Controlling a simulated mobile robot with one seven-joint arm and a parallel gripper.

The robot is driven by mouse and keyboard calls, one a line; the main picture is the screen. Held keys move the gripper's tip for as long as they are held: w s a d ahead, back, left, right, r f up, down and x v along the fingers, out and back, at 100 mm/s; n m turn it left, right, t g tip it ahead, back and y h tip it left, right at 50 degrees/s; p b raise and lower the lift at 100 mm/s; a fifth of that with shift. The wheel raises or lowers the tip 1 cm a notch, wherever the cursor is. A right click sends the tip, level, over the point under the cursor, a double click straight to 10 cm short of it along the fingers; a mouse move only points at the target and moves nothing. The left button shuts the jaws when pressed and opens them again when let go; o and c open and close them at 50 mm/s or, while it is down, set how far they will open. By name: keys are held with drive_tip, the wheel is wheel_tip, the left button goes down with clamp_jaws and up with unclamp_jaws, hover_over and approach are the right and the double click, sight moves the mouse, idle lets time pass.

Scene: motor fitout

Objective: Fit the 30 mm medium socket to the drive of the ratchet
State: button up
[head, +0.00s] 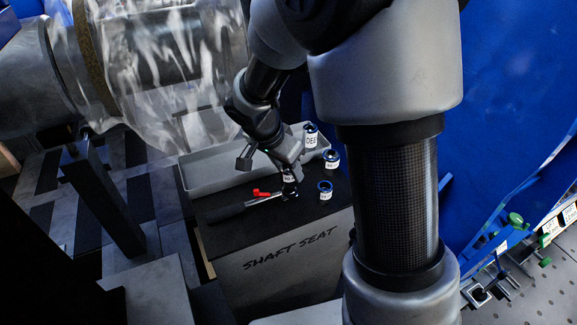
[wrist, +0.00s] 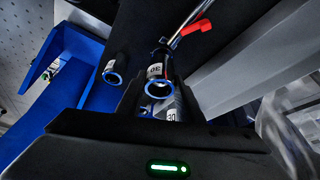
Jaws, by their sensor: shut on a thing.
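The ratchet lies on the dark top of the shaft seat block, its dark handle (head: 226,213) to the left and its red lever (head: 261,193) near the head; the lever also shows in the wrist view (wrist: 195,28). My gripper (head: 289,172) is shut on a socket (head: 289,178) with a white label, held over the ratchet's head end. In the wrist view this socket (wrist: 158,88) sits between the fingers, with a blue ring and a label reading 30. Whether it touches the drive is hidden.
A socket marked DEEP (head: 311,136) and another socket (head: 331,159) stand at the back right. A third blue-ringed socket (head: 325,190) stands right of my gripper. A grey tray (head: 210,172) lies behind. A plastic-wrapped shaft (head: 150,60) overhangs at upper left.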

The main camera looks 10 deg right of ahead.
drive_tip(key=shift+f, duration=0.7)
idle(0.4)
drive_tip(key=o, duration=1.3)
drive_tip(key=p+v, duration=0.4)
drive_tip(key=v, duration=1.3)
drive_tip(key=shift+a+r, duration=0.1)
drive_tip(key=shift+r, duration=0.1)
drive_tip(key=s+d+r+n+t+y, duration=0.25)
drive_tip(key=s+r+n, duration=0.2)
drive_tip(key=s, duration=0.45)
drive_tip(key=s+d+r+n+t+y, duration=0.1)
drive_tip(key=s+d+r+n, duration=0.2)
drive_tip(key=s+n, duration=0.4)
drive_tip(key=shift+m+g, duration=0.35)
drive_tip(key=shift+m, duration=0.1)
drive_tip(key=r+p, duration=1.5)
drive_tip(key=p, duration=0.1)
drive_tip(key=s+r+p, duration=0.1)
drive_tip(key=r+p, duration=0.7)
drive_tip(key=shift+d+r, duration=0.15)
drive_tip(key=shift+r, duration=0.15)
